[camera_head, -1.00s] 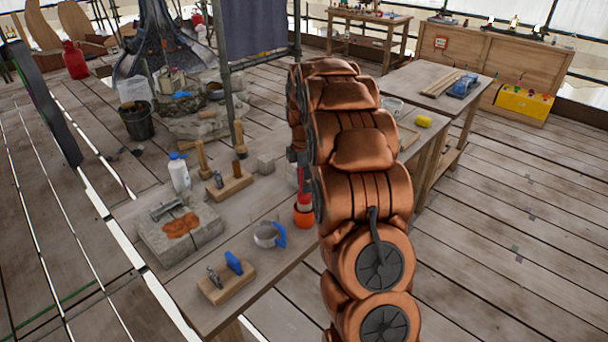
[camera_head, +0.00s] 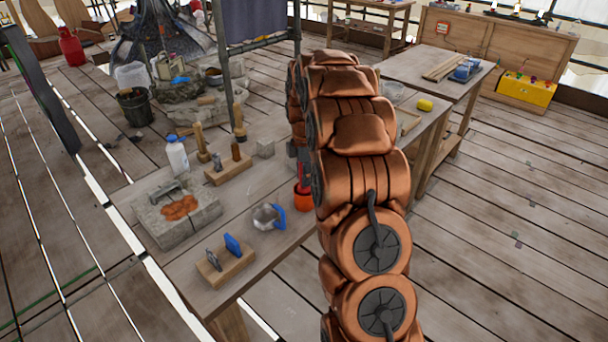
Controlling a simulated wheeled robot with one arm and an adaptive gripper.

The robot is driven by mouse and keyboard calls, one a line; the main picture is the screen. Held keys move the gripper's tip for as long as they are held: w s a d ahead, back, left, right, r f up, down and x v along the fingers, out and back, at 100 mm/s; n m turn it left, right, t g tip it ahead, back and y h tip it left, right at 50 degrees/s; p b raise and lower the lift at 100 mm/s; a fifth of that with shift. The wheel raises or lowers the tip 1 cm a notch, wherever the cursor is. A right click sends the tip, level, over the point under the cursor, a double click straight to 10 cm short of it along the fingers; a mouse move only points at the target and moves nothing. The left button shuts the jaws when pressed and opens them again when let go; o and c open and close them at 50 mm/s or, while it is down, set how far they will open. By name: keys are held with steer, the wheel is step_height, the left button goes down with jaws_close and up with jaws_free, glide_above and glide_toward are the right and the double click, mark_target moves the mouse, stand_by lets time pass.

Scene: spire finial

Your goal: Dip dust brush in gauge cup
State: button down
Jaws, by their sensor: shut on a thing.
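My copper-coloured arm reaches over the workbench (camera_head: 285,240) and hides most of my gripper (camera_head: 301,168). Only a narrow dark and red part shows at the arm's left edge. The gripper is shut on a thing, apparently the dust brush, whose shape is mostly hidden. Just below is an orange cup-like thing (camera_head: 303,197), partly behind the arm; I cannot tell whether the held thing touches it. A grey cup with a blue handle (camera_head: 266,216), which looks like the gauge cup, stands upright on the bench, left of and nearer than the orange one.
On the bench stand a wooden block with blue and grey tools (camera_head: 226,265), a stone slab with reddish powder (camera_head: 178,215), a white bottle (camera_head: 177,155) and a wooden tool holder (camera_head: 228,174). A second table (camera_head: 420,62) stands behind right. The right floor is clear.

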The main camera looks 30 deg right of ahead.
stand_by(0.5)
steer(key=shift+r+p, duration=0.9)
steer(key=shift+r, duration=5)
